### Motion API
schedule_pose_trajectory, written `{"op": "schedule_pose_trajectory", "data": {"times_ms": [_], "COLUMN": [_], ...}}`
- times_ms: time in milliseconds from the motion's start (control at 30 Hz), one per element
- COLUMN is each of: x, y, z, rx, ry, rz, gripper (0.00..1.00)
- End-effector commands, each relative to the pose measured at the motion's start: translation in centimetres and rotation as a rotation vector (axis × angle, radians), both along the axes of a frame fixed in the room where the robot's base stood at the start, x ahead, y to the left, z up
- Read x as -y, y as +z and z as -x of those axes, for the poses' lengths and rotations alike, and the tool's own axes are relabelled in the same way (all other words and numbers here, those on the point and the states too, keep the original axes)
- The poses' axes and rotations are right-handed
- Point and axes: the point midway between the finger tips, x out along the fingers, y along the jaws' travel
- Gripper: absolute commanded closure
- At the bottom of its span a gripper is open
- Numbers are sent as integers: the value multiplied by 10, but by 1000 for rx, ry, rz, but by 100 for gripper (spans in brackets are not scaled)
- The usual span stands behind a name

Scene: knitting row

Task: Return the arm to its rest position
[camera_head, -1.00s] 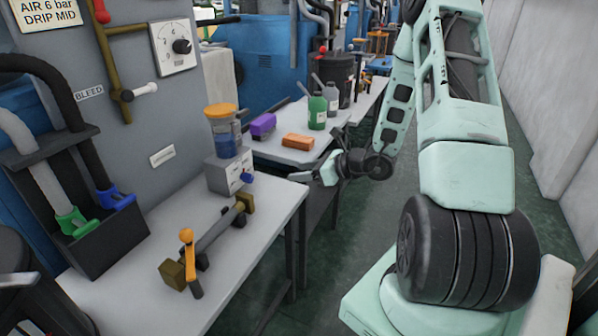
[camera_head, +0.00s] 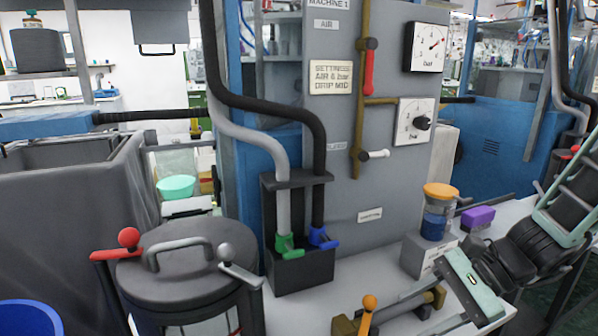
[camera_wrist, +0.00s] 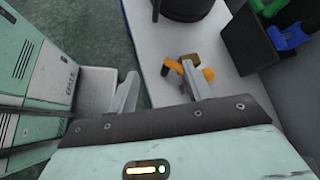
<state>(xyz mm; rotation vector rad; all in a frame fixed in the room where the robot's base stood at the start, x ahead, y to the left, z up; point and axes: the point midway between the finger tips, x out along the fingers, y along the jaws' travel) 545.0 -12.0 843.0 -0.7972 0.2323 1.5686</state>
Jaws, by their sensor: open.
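My gripper (camera_head: 418,312) is at the lower right of the head view, at the end of my pale green arm. It is low by the near bench, close to a brass-ended fixture with an orange-knobbed lever (camera_head: 368,304). I cannot tell from the head view whether they touch. In the wrist view my gripper (camera_wrist: 158,78) has its two grey fingers spread apart with nothing between them. The orange knob (camera_wrist: 208,74) shows just beyond the right finger. The arm is bent, and its upper part runs out of the head view at right.
The bench (camera_head: 345,290) carries a black holder (camera_head: 302,270) with green and blue handled hoses. A grey box (camera_head: 420,258) bears an orange-lidded cup (camera_head: 437,215). A grey lidded drum (camera_head: 185,275) stands at left. The grey machine panel (camera_head: 345,120) rises behind. Green floor shows beside the bench (camera_wrist: 82,25).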

Motion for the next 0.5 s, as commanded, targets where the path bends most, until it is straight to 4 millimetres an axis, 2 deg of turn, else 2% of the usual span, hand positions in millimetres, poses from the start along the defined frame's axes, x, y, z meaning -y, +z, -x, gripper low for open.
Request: {"op": "schedule_pose_trajectory", "data": {"times_ms": [33,100,200,300,500], "x": [-23,-42,-57,-63,-68], "y": [6,10,14,18,27], "z": [24,54,92,117,142], "rx": [54,134,265,398,630], "ry": [180,414,737,1011,1395], "rz": [65,153,273,374,512], "gripper": [50,50,50,50,50]}}
